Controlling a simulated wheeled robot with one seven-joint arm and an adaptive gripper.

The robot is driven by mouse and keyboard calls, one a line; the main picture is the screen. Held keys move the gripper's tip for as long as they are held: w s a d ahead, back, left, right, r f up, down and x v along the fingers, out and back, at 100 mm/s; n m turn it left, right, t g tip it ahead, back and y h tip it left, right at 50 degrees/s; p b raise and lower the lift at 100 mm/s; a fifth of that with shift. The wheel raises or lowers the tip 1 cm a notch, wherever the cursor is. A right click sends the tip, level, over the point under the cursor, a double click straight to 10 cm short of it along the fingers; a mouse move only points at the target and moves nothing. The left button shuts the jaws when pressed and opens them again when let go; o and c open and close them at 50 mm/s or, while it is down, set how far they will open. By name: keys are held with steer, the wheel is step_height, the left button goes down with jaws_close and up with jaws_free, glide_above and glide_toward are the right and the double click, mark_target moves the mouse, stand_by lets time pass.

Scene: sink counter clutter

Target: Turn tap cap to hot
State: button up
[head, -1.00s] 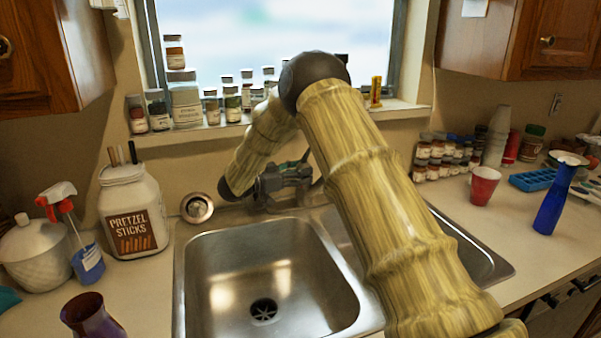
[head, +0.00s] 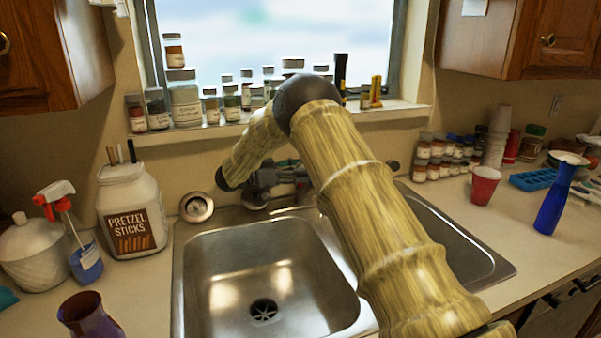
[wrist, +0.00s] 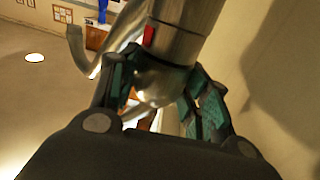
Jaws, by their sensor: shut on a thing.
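The silver tap (wrist: 185,28) fills the upper middle of the wrist view, with a red mark (wrist: 149,36) on its cylinder. My gripper (wrist: 160,95) has its teal-padded fingers on either side of the rounded metal tap cap (wrist: 158,82), shut on it. The cap's lower part is hidden by the gripper body. In the head view my gripper (head: 287,178) is at the back of the sink, and my arm hides most of the tap.
The steel sink (head: 215,255) lies in front. A pretzel jar (head: 131,212) and spray bottle (head: 84,250) stand left. A red cup (head: 484,186) and blue vase (head: 553,205) stand right. Several small jars line the sill (head: 230,128) behind my arm.

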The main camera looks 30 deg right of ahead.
steer(key=o, duration=1)
steer(key=shift+w+a+r, duration=0.15)
steer(key=shift+a+r, duration=0.05)
steer(key=shift+d+f, duration=0.15)
steer(key=shift+v, duration=3.75)
